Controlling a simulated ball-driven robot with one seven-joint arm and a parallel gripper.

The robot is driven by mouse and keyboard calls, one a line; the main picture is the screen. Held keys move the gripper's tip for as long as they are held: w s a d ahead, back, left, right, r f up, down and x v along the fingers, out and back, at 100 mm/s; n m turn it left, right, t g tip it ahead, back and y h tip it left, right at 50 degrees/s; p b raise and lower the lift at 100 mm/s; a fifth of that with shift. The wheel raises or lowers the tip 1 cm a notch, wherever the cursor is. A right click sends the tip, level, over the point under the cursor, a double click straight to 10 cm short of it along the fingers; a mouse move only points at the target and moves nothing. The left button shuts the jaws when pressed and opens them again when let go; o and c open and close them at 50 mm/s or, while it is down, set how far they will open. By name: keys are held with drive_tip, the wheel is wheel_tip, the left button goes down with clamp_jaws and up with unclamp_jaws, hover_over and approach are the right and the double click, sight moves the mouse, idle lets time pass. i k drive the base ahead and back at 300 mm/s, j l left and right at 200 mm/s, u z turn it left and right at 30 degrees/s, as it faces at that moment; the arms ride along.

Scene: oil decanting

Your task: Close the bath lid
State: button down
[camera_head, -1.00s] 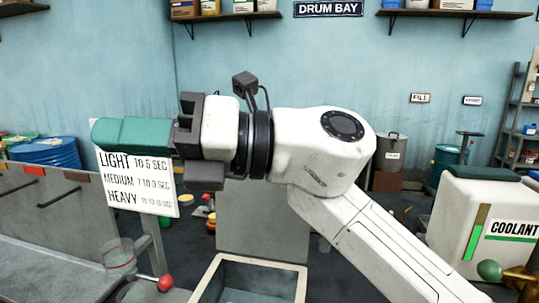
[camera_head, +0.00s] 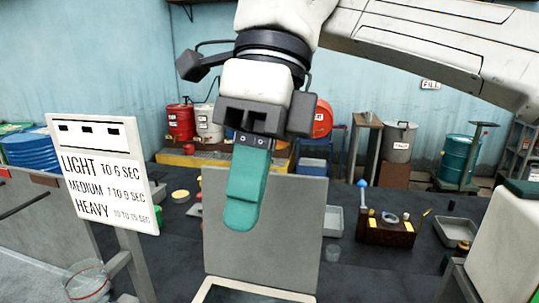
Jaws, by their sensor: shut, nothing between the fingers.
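The bath (camera_head: 213,290) is at the bottom centre, and only its pale rim and a strip of its dark inside show. The bath lid (camera_head: 296,245), a flat grey panel, stands upright at the bath's far edge, so the bath is open. My gripper (camera_head: 241,215) points down, its green fingers shut and empty. In the picture the fingers overlap the left part of the lid. I cannot tell how far in front of the lid they are or whether they touch it.
A sign (camera_head: 105,175) with pour times stands left of the bath, with a clear beaker (camera_head: 87,284) below it. A white container (camera_head: 505,245) is at the right. A brown caddy (camera_head: 386,231) and a grey tray (camera_head: 456,232) lie on the dark surface behind.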

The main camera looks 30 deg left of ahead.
sight(283, 250)
drive_tip(key=i+j, duration=0.35)
drive_tip(key=i, duration=0.15)
drive_tip(key=i+j, duration=0.35)
drive_tip(key=i, duration=0.1)
